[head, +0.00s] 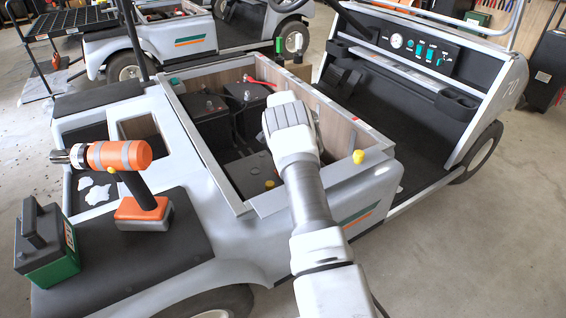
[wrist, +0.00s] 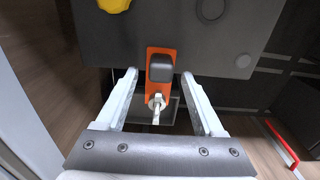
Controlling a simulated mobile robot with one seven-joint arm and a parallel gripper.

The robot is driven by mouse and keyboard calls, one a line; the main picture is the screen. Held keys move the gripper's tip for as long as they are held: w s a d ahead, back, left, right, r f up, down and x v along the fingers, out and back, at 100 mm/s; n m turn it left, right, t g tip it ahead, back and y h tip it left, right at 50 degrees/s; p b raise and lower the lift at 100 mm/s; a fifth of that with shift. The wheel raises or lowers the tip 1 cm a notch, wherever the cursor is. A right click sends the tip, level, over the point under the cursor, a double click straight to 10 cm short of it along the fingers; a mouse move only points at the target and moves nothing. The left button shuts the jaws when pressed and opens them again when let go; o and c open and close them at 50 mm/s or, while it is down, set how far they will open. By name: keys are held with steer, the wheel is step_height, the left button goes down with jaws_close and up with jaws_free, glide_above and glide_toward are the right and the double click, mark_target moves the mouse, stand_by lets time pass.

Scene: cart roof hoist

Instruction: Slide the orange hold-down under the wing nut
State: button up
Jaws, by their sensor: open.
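In the wrist view, the orange hold-down (wrist: 151,57) is a small upright plate with a dark raised block on it, lying against a black battery (wrist: 220,50). A metal stud with what looks like the wing nut (wrist: 157,102) stands at its near end. How far the hold-down reaches under the nut I cannot tell. My gripper (wrist: 159,75) is open, one finger on each side of the hold-down's near part, with gaps to both. In the head view my arm reaches into the cart's bay and hides the gripper, hold-down and nut.
The bay's wooden wall and pale rim (head: 240,208) surround the batteries (head: 250,174). A red handle-like part (wrist: 281,143) lies at lower right in the wrist view. An orange drill (head: 118,155) and a green battery (head: 45,245) stand on the cart's black deck, left.

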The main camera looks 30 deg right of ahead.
step_height(320, 180, up, 17)
steer(key=p, duration=0.5)
steer(key=shift+f, duration=0.1)
steer(key=s+a+r+n+t, duration=0.1)
steer(key=s+a+r+n, duration=0.2)
steer(key=s+a+r, duration=0.35)
steer(key=s+a+r+n+t, duration=0.1)
steer(key=s+a+r+n, duration=0.15)
steer(key=r, duration=0.65)
steer(key=s+a+r+n+t, duration=0.1)
steer(key=s+a+r+n, duration=0.1)
steer(key=s+a+r, duration=0.5)
steer(key=s+a+n+t, duration=0.1)
steer(key=s+a+n, duration=0.4)
steer(key=s, duration=0.6)
steer(key=s+a+n+t, duration=0.2)
steer(key=s+a+n, duration=0.25)
steer(key=s, duration=0.65)
step_height(320, 180, up, 21)
steer(key=s+p, duration=0.1)
steer(key=p, duration=2.1)
steer(key=shift+n, duration=0.3)
